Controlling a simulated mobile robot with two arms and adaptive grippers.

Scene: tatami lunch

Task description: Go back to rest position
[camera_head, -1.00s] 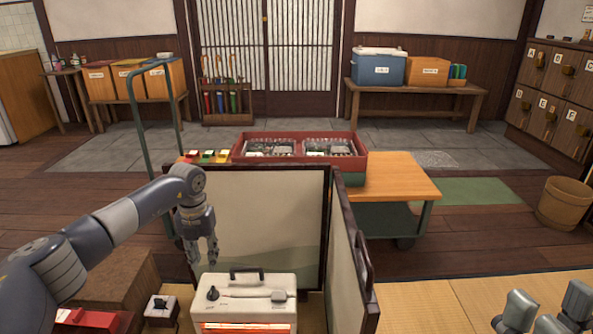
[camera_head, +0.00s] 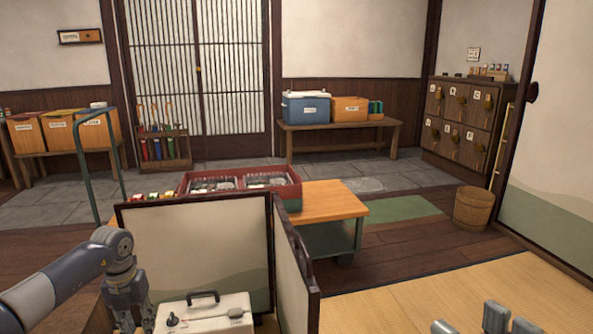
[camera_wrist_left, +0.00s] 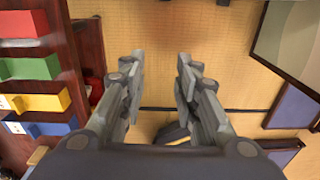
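My left gripper (camera_head: 132,308) hangs at the lower left of the head view, fingers pointing down, beside the left end of a white box with a black handle (camera_head: 205,314). In the left wrist view its two fingers (camera_wrist_left: 160,78) are spread apart with nothing between them, over straw-coloured matting (camera_wrist_left: 205,45). Part of my right gripper (camera_head: 492,320) shows as grey pieces at the bottom right edge of the head view. Most of it is cut off, so its opening cannot be judged.
A low folding screen (camera_head: 200,245) stands right behind the white box, with another panel (camera_head: 297,265) to its right. Beyond it is a cart (camera_head: 335,203) carrying a red crate (camera_head: 290,192). Coloured blocks (camera_wrist_left: 35,102) line the wrist view's left side. Tatami (camera_head: 440,292) at right is clear.

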